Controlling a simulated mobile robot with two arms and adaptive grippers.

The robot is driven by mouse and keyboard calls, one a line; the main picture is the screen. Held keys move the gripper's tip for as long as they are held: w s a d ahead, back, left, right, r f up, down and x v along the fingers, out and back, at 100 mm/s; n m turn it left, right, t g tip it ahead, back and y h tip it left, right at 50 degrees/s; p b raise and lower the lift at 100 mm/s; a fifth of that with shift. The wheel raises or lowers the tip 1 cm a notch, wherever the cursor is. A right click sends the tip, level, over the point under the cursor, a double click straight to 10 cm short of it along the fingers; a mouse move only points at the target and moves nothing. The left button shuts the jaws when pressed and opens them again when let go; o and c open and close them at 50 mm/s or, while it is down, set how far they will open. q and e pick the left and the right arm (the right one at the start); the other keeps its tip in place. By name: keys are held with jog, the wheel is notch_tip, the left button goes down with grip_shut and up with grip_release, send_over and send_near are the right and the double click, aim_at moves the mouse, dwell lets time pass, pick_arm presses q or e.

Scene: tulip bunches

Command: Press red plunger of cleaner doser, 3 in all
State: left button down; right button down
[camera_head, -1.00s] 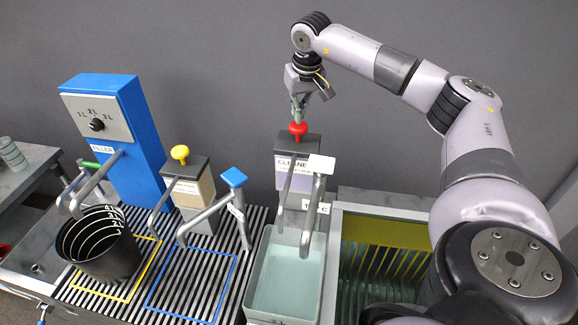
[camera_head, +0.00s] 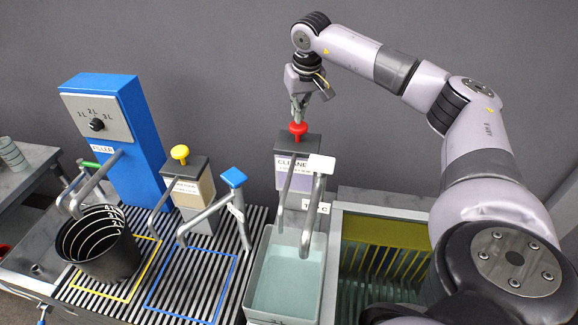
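The cleaner doser (camera_head: 295,175) is a grey box with a label reading "CLEANE" and a bent spout. Its red plunger (camera_head: 298,130) stands up on top. My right gripper (camera_head: 298,119) points down directly above the plunger, its fingertips close together at or just over the red knob. I cannot tell whether they touch it. The fingers look shut with nothing between them. A pale bin of bluish liquid (camera_head: 262,262) stands below the doser's spout. My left gripper is not in view.
A second doser with a yellow plunger (camera_head: 180,153), a blue-topped tap (camera_head: 233,178) and a blue filler with a dial (camera_head: 130,120) stand to the left. A yellowish basin (camera_head: 385,240) lies at the right.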

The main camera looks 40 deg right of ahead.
jog(key=shift+s+b+x, duration=0.25)
jog(key=shift+b+x, duration=0.3)
jog(key=shift+x, duration=0.55)
jog(key=shift+s+b+x, duration=0.25)
jog(key=shift+b+x, duration=0.25)
jog(key=shift+x, duration=0.6)
jog(key=p+v, duration=0.2)
jog(key=w+p+v, duration=0.1)
jog(key=p+v, duration=0.1)
jog(key=v, duration=0.1)
jog(key=p+v, duration=0.2)
jog(key=p, duration=0.1)
jog(key=shift+w+d+r, duration=0.1)
jog(key=shift+w+r, duration=0.15)
jog(key=shift+r, duration=0.1)
jog(key=shift+f, duration=0.1)
